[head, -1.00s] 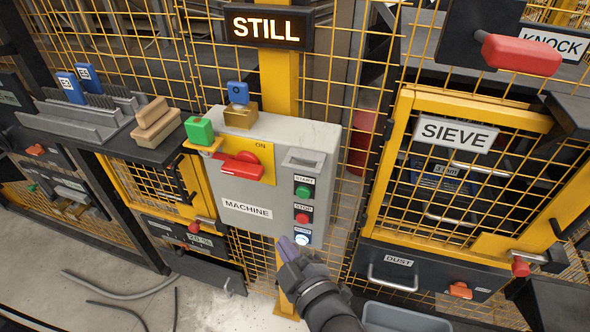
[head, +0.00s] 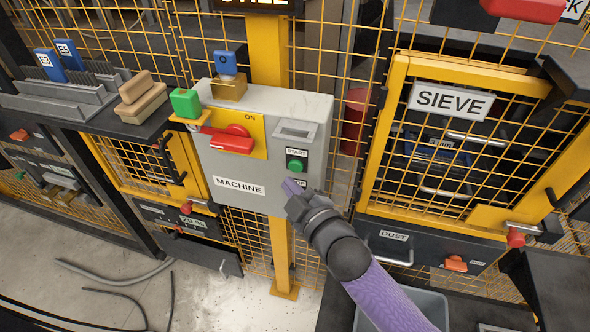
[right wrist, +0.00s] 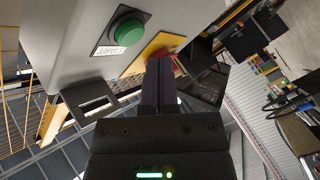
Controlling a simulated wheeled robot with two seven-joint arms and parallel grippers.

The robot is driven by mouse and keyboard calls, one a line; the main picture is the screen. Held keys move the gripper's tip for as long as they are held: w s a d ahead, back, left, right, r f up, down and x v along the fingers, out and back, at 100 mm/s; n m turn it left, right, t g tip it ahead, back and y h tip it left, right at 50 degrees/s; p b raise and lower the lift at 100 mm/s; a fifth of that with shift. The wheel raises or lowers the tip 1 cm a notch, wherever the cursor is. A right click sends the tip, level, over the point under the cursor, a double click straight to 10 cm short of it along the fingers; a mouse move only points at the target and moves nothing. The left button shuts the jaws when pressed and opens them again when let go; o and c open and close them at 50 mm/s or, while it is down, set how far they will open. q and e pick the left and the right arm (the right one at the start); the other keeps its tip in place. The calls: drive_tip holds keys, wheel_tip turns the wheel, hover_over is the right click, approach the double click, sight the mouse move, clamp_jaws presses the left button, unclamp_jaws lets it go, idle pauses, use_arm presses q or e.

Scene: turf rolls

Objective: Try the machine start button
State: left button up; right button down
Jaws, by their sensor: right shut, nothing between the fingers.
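The grey machine box (head: 240,198) has a round green START button (head: 296,165) on its right face, under a START label. The button (right wrist: 128,30) also shows in the right wrist view, standing out from its dark plate. My right gripper (head: 291,187) is shut and empty, just below the START button in the head view. Its fingertips (right wrist: 160,62) show a little to the lower right of the button in the wrist view, and I see no contact. The buttons lower on that face are hidden behind the gripper. My left gripper is out of view.
A red lever (head: 227,140) sits on the yellow ON plate (head: 255,125). The SIEVE cage (head: 385,130) stands to the right. A grey bin (head: 430,305) is below my right arm.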

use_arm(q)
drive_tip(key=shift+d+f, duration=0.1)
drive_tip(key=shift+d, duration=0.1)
use_arm(e)
drive_tip(key=shift+w+d, duration=0.2)
drive_tip(key=shift+w, duration=0.35)
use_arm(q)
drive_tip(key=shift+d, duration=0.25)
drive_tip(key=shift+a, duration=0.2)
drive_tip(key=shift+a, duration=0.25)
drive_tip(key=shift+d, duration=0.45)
use_arm(e)
drive_tip(key=shift+w, duration=0.15)
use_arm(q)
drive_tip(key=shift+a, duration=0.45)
use_arm(e)
drive_tip(key=shift+w+d, duration=0.15)
drive_tip(key=shift+w, duration=0.1)
